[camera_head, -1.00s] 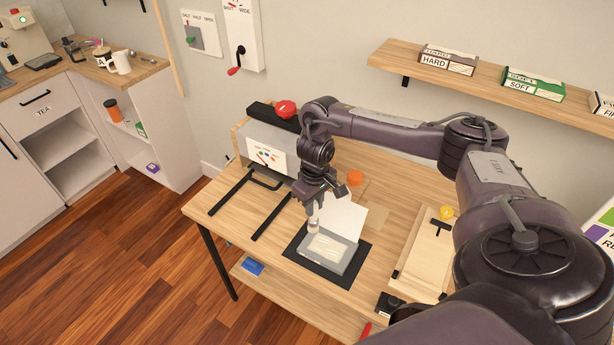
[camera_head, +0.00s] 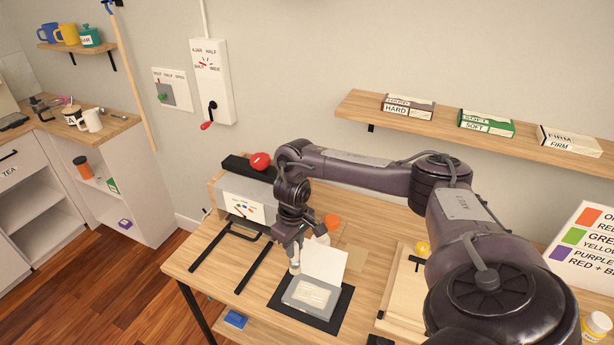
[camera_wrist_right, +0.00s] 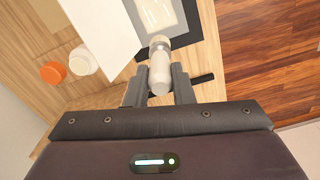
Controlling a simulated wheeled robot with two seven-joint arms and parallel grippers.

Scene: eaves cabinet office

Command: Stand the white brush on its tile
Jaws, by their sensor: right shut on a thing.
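My right gripper (camera_head: 294,240) is shut on a pale, roughly cylindrical thing, which looks like the white brush (camera_head: 295,264). In the right wrist view the brush (camera_wrist_right: 159,68) sits between the fingers (camera_wrist_right: 159,88) and points away from the palm. It is beside the far left corner of a grey block with a pale label (camera_head: 310,295), which lies on a black mat (camera_head: 333,313). I cannot tell whether the brush touches anything below. A white sheet or panel (camera_head: 326,262) stands behind the block. I cannot tell which surface is the tile. My left gripper is not in view.
An orange-lidded thing (camera_head: 332,221) is behind the panel; in the wrist view a white jar (camera_wrist_right: 83,61) is beside an orange lid (camera_wrist_right: 53,72). Black rails (camera_head: 247,265) lie left and a wooden tray (camera_head: 402,300) right. A shelf with boxes (camera_head: 487,124) hangs above.

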